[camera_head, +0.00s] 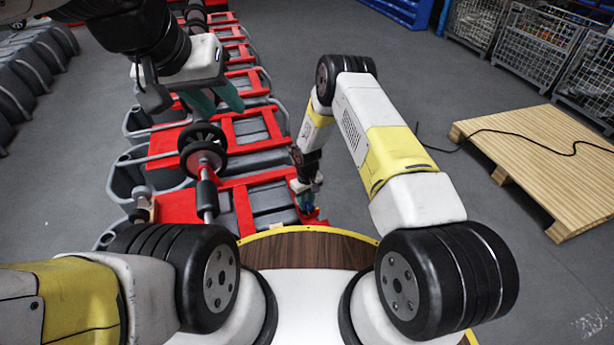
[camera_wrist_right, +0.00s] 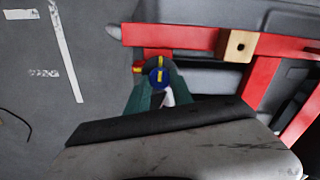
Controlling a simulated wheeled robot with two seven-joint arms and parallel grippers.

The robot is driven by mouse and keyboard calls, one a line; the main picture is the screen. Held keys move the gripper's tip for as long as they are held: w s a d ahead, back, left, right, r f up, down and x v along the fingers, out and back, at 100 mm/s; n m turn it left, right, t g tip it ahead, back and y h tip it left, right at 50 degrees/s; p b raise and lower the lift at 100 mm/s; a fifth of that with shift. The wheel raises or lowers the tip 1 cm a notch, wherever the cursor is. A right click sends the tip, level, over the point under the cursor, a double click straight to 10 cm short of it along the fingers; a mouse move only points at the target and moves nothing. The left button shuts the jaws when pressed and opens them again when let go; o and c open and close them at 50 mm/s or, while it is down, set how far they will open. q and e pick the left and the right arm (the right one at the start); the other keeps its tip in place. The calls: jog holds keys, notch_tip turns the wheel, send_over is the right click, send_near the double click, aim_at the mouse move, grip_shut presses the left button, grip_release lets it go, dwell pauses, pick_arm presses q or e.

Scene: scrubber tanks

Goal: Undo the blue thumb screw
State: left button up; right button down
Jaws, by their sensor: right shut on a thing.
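The blue thumb screw (camera_wrist_right: 159,76) shows in the right wrist view, with a yellow bar across its face. It sits at the corner of a red frame (camera_wrist_right: 180,38) on a grey tank (camera_wrist_right: 280,20). My right gripper (camera_wrist_right: 158,86) is shut on the screw, its teal fingers on either side. In the head view my right gripper (camera_head: 307,200) is low at the right edge of the nearest red-framed tank, and I cannot make out the screw there. My left gripper (camera_head: 214,103) hangs over the tank row, its teal fingers apart and nothing visible between them.
A wooden block with a hole (camera_wrist_right: 238,45) sits on the red frame. A black-wheeled shaft (camera_head: 203,150) lies over the tanks. A wooden pallet (camera_head: 540,160) with a black cable lies at right. Wire cages (camera_head: 535,50) stand behind it.

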aim_at(307, 204)
jog(key=c, duration=1.1)
grip_release()
jog(key=shift+r, duration=3.85)
